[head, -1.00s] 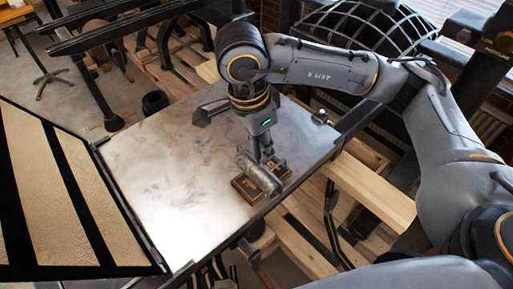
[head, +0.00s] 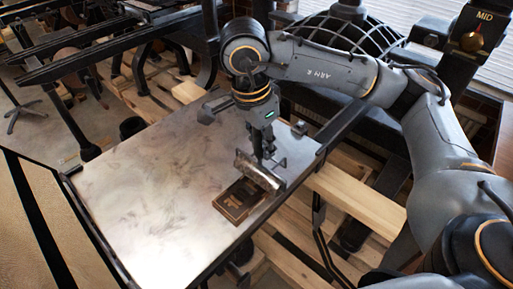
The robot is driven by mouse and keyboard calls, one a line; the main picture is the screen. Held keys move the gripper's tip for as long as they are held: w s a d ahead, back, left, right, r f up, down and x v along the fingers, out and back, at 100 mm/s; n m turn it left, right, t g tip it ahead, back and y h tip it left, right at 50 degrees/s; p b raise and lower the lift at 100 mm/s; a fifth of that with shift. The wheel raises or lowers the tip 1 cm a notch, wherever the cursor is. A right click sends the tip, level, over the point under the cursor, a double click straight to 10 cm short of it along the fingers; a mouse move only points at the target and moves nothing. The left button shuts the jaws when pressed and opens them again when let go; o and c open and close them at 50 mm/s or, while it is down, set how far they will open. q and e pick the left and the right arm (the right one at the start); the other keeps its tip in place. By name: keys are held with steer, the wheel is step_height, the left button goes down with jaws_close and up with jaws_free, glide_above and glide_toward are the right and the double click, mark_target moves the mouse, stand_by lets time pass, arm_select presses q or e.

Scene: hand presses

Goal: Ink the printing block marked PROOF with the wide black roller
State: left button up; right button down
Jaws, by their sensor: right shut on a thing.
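A brown printing block (head: 236,204) with dark raised shapes lies on the metal press bed near its right edge. I cannot read a mark on it. My right gripper (head: 264,152) is shut on the roller's handle, pointing down, and hides most of the handle. My left gripper is out of view.
The press bed (head: 140,185) is bare to the left of the block. A hinged frame (head: 35,215) stands open at the left. Wooden beams (head: 345,192) lie below the bed's right side. A dial marked MID (head: 474,40) is at upper right.

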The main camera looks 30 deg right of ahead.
steer(key=s+a, duration=0.3)
steer(key=a, duration=0.6)
steer(key=shift+s+a+b, duration=0.25)
steer(key=shift+a+b, duration=0.05)
steer(key=shift+a, duration=0.05)
stand_by(0.7)
steer(key=shift+d+f, duration=0.1)
steer(key=shift+w+d+b, duration=0.5)
steer(key=shift+w+d, duration=0.1)
steer(key=shift+d, duration=0.95)
steer(key=shift+w+d+b, duration=0.55)
steer(key=shift+d, duration=1.05)
steer(key=shift+w+d+b, duration=0.5)
steer(key=shift+w+d, duration=0.1)
steer(key=shift+d, duration=0.95)
steer(key=s+a, duration=0.3)
steer(key=a, duration=0.6)
steer(key=shift+s+a, duration=0.2)
steer(key=shift+a, duration=0.1)
steer(key=shift+r, duration=0.2)
